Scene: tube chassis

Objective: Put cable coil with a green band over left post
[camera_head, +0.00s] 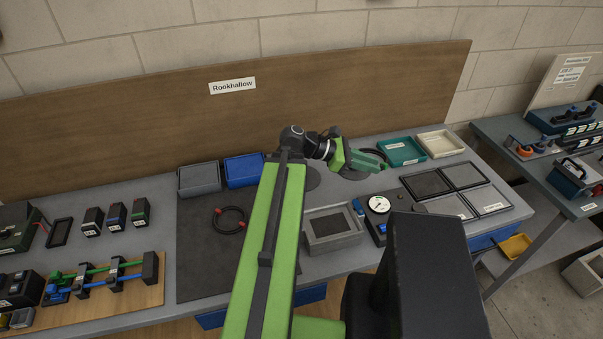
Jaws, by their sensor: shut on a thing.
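My gripper (380,163) is at the back middle of the bench, past the end of my green arm. It is shut on a dark cable coil (376,152), of which only a thin arc shows beside the fingers. Its band colour cannot be told against the green fingers. Two dark round patches, a left one (312,180) and a right one (354,174), lie on the bench below the gripper. My arm and gripper hide much of this area, and no upright post can be made out. Another black coil (230,208) with red bands lies on the dark mat.
A grey bin (199,190) and a blue bin (243,182) stand left of my arm. Teal (402,163) and cream (440,154) trays lie at the back right. A grey box (332,243), a gauge (379,204) and a divided tray (467,218) stand nearer. The dark mat (205,265) is mostly clear.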

